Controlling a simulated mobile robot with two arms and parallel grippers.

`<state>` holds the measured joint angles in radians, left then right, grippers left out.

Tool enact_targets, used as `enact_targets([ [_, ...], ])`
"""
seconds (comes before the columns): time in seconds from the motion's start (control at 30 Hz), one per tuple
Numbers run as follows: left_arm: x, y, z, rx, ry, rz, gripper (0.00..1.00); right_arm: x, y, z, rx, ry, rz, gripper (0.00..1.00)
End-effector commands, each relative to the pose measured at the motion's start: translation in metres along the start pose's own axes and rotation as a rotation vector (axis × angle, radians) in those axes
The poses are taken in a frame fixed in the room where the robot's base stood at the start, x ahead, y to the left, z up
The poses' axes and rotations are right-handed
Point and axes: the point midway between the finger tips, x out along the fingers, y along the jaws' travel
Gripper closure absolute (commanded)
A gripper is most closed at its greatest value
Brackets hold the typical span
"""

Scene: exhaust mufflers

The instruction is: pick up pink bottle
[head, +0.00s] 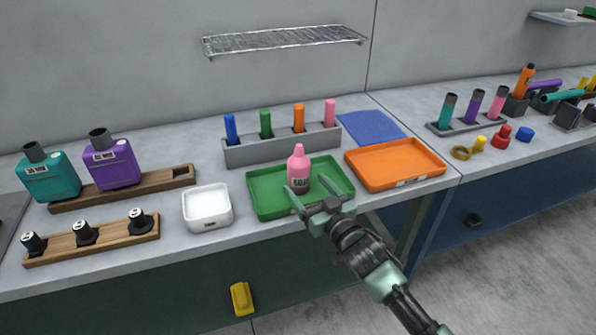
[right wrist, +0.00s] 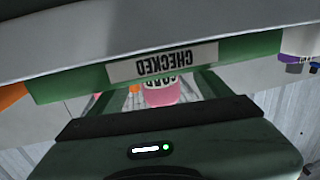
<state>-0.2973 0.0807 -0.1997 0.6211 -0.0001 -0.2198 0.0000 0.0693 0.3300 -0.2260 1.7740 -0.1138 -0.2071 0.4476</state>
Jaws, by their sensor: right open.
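The pink bottle (head: 299,165) stands upright in the green tray (head: 268,202), with a dark label low on its body. My right gripper (head: 307,184) reaches in over the tray's front edge from the lower right. It is open, with its fingertips pointing at the bottle's lower part. In the right wrist view the pink bottle (right wrist: 162,92) shows upside down beyond the open fingers, partly hidden by the tray's front wall marked CHECKED (right wrist: 150,62). I cannot tell whether a finger touches the bottle. My left gripper is not in view.
An orange tray (head: 441,172) lies to the right and a white bowl (head: 207,222) to the left. Behind stands a grey rack (head: 283,148) with several coloured tubes. Teal (head: 47,176) and purple (head: 112,165) bottles stand at the far left.

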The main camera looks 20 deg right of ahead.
Motion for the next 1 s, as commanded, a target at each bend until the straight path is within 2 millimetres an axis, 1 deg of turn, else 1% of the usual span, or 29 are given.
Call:
enact_targets([
  [0.1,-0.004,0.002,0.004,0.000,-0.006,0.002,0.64,0.015,0.001,-0.005,-0.002,0.001,0.000,0.21],
  [0.23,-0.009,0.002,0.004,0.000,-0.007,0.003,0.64,0.035,0.004,-0.011,-0.002,0.001,0.001,0.21],
  [0.33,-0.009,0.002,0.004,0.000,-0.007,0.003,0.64,0.048,0.003,-0.008,-0.001,0.000,-0.001,0.21],
  [0.43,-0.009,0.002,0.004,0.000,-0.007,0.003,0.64,0.054,0.003,-0.008,-0.001,0.000,-0.001,0.21],
  [0.67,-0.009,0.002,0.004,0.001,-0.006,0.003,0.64,0.055,0.003,-0.007,-0.001,-0.001,-0.001,0.21],
  [0.7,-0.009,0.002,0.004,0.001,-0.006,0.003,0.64,0.055,0.003,-0.007,-0.001,-0.001,-0.001,0.32],
  [0.77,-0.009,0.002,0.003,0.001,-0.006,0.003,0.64,0.055,0.003,-0.007,-0.001,-0.001,-0.001,0.49],
  [0.8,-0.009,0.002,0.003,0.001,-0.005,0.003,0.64,0.055,0.003,-0.007,-0.001,-0.001,-0.001,0.60],
  [0.87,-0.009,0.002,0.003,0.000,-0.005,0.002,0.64,0.055,0.003,-0.007,-0.001,-0.001,-0.001,0.77],
  [0.9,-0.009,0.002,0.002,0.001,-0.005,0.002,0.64,0.055,0.003,-0.007,-0.001,-0.001,-0.001,0.87],
  [1.0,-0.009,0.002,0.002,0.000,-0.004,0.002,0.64,0.055,0.003,-0.008,-0.001,0.001,-0.001,0.87],
])
